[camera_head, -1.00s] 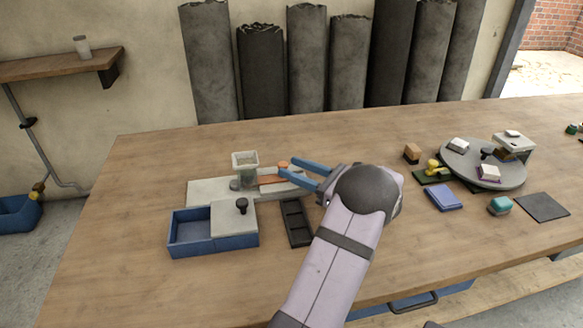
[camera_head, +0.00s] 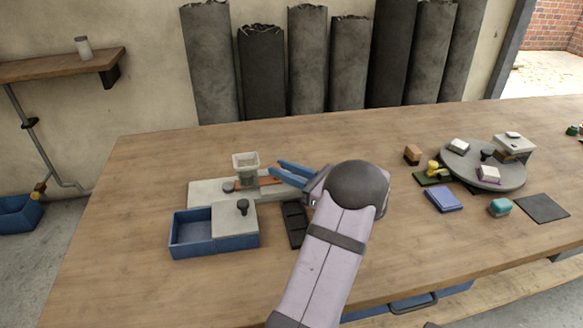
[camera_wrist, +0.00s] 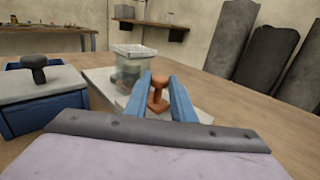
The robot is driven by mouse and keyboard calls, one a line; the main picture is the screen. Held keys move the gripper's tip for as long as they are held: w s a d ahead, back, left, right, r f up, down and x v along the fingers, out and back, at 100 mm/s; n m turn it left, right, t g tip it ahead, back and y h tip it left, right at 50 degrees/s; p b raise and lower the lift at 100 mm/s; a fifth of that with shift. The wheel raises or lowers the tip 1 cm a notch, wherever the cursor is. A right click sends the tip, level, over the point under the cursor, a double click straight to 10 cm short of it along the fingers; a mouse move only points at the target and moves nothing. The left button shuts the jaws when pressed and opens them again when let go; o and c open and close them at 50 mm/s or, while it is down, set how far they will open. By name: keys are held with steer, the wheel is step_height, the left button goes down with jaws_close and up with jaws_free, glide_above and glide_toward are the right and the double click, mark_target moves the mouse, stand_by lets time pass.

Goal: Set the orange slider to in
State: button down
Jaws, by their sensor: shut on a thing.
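The orange slider (camera_head: 268,183) lies flat along the pale grey base (camera_head: 206,192), passing by the foot of the clear hopper (camera_head: 246,161). Its upright orange knob (camera_wrist: 158,91) shows in the wrist view between my two blue fingers. My gripper (camera_head: 274,173) is shut on this knob, coming from the right. In the wrist view the hopper (camera_wrist: 134,62) stands just beyond and left of my fingers, with dark contents inside. A small round grey piece (camera_head: 229,187) sits near the slider's left end.
A blue box (camera_head: 190,251) with a grey lid and dark knob (camera_head: 242,206) stands in front of the base. A dark slotted tray (camera_head: 294,224) lies beside it. A round grey turntable (camera_head: 484,175) with several items is at the right.

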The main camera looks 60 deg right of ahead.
steer(key=shift+w+a, duration=0.5)
steer(key=c, duration=1.5)
jaws_free()
steer(key=shift+w+a, duration=0.1)
steer(key=shift+c, duration=0.2)
steer(key=shift+s, duration=3.75)
